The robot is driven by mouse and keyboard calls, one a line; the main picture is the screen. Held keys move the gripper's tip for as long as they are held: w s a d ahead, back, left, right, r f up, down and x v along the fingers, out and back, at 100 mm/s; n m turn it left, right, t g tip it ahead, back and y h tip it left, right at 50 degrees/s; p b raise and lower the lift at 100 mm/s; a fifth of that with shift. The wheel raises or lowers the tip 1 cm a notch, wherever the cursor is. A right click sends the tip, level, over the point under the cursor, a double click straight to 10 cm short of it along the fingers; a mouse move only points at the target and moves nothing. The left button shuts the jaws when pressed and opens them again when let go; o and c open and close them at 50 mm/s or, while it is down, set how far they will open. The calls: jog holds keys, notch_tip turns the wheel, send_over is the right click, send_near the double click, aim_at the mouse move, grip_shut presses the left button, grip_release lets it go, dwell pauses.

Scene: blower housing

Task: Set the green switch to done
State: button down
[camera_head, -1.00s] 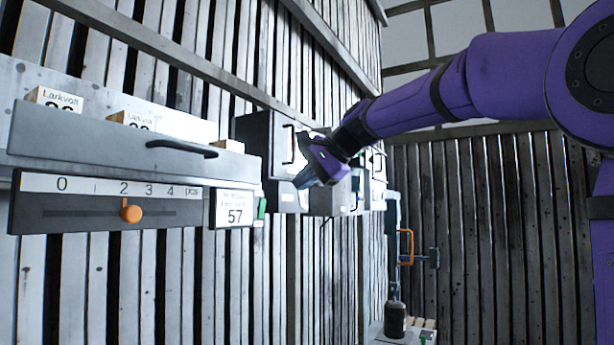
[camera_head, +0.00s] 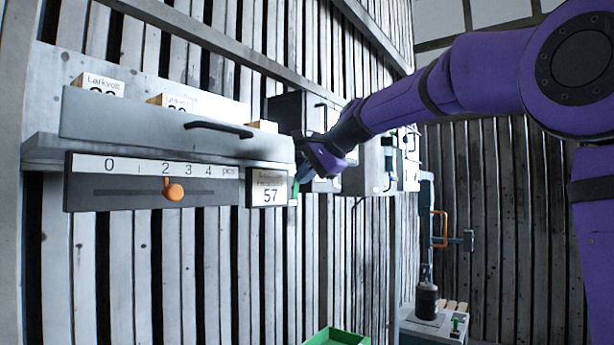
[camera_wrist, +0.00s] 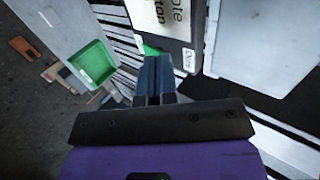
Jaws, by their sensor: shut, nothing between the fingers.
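The green switch (camera_head: 295,188) sits at the right edge of the small panel (camera_head: 268,190) marked 57. Only a thin green strip of it shows in the head view, partly behind my gripper (camera_head: 299,178). In the wrist view a bit of green (camera_wrist: 151,50) shows just beyond the fingertips, beside the white label with text. My gripper (camera_wrist: 157,62) is shut and empty, its dark blue fingers close together at the switch. I cannot tell if they touch it, and the switch's setting is hidden.
Left of the panel is a slider with an orange knob (camera_head: 173,189) near 2, below a grey drawer front (camera_head: 150,122) with a black handle. Dark boxes stand on the wall to the right. A green bin (camera_head: 337,338) is below. A machine (camera_head: 428,300) stands farther right.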

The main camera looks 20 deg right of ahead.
jog(key=shift+w+a+r+g+h, duration=0.25)
jog(key=shift+r+g, duration=0.1)
jog(key=shift+r, duration=0.2)
jog(key=shift+w+a+r+g+h, duration=0.15)
jog(key=shift+w+r+g+h, duration=0.15)
jog(key=shift+r, duration=0.2)
dwell(0.4)
